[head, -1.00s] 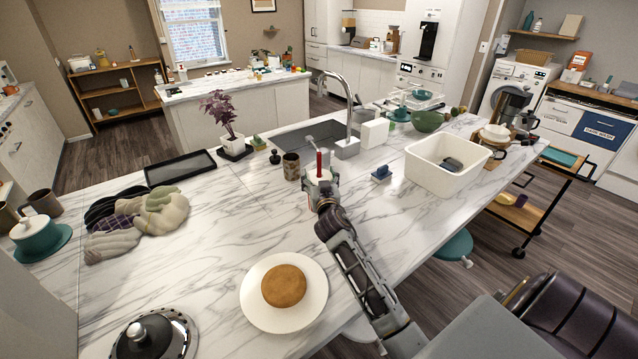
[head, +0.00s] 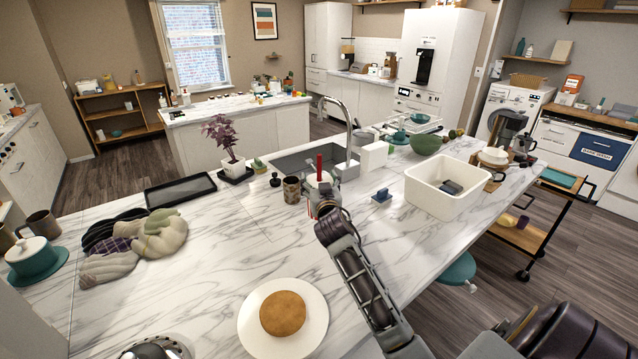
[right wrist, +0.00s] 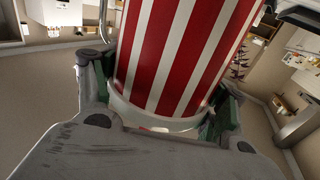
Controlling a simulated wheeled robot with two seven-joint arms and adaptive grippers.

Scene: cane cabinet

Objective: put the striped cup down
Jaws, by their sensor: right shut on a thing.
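The striped cup shows large in the right wrist view (right wrist: 180,55), with upright red and white stripes and a pale base. My right gripper (right wrist: 160,115) is shut on it, with a finger on each side near the base. In the head view the cup (head: 311,207) is mostly hidden behind my right gripper (head: 325,200). Its whitish top and a red straw-like stick show above the gripper. It appears upright, over the marble counter (head: 225,270) just right of a brown patterned cup (head: 291,190). I cannot tell whether its base touches the counter. My left gripper is not in view.
A sink (head: 305,160) with a tall faucet lies behind. A blue block-like item (head: 382,195) and a white basin (head: 418,190) stand to the right. A plate (head: 252,337) with a brown round food is in front. The counter between the cloths (head: 160,235) and brown cup is clear.

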